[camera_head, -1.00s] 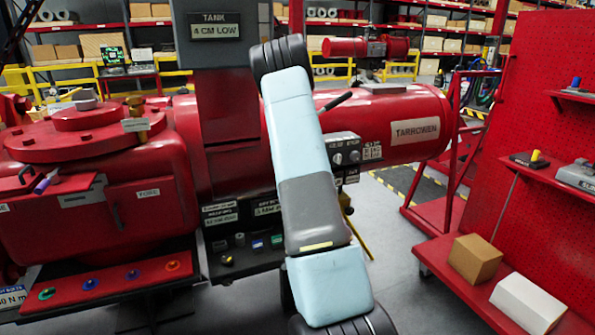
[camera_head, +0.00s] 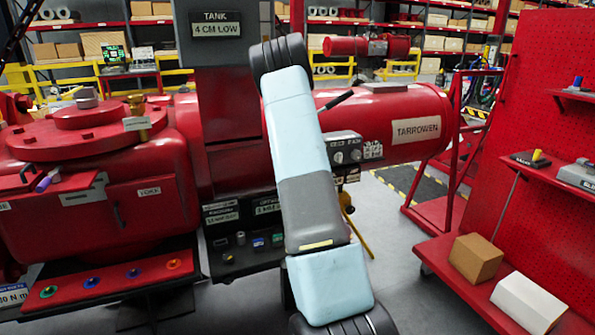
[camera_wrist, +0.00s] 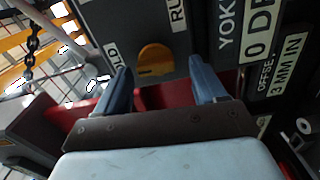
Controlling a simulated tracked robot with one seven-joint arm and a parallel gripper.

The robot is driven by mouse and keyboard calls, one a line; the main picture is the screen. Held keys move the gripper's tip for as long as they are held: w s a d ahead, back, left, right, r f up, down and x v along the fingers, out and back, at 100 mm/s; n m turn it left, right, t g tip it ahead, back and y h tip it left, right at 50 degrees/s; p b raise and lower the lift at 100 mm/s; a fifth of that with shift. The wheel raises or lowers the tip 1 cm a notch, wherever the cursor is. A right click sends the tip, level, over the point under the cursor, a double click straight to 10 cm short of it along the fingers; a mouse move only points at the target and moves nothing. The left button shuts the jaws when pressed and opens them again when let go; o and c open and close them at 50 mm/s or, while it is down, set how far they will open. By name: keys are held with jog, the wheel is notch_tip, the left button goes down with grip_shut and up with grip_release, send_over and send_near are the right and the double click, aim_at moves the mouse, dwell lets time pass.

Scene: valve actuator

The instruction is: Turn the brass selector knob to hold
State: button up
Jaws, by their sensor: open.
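The brass selector knob (camera_wrist: 155,60) shows in the wrist view as a round, orange-brass knob on a dark panel face. A white label ending in "OLD" (camera_wrist: 113,53) lies to its left, and a label starting "RU" (camera_wrist: 178,13) lies above and to its right. Which label the knob points to is not clear. My gripper (camera_wrist: 160,68) is open, with one blue-grey finger on each side of the knob in the picture. No contact shows, and the remaining distance is hard to judge. In the head view I cannot make out the knob or my gripper.
Large "YOKE" and "OFFSET 3 MM IN" labels (camera_wrist: 290,62) sit right of the knob. A chain (camera_wrist: 31,45) hangs at left. In the head view, the red valve body (camera_head: 95,190) is left, the red cylinder (camera_head: 385,115) behind my arm, and a red shelf rack (camera_head: 540,130) right.

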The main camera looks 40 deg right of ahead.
jog(key=v, duration=1.3)
jog(key=shift+s+a, duration=0.15)
jog(key=shift+s, duration=0.2)
jog(key=shift+w+r, duration=0.1)
jog(key=a+r+m+g, duration=0.6)
jog(key=a+r+m, duration=0.3)
jog(key=a+r, duration=0.5)
jog(key=s+a+r+m+g+y, duration=0.2)
jog(key=s+a+r+g, duration=0.1)
jog(key=s+a, duration=0.6)
jog(key=s+a+r+m+g+y, duration=0.2)
jog(key=s+a+r, duration=0.3)
jog(key=s+a, duration=0.4)
jog(key=s+m+g, duration=0.1)
jog(key=s, duration=0.6)
jog(key=shift+r, duration=0.35)
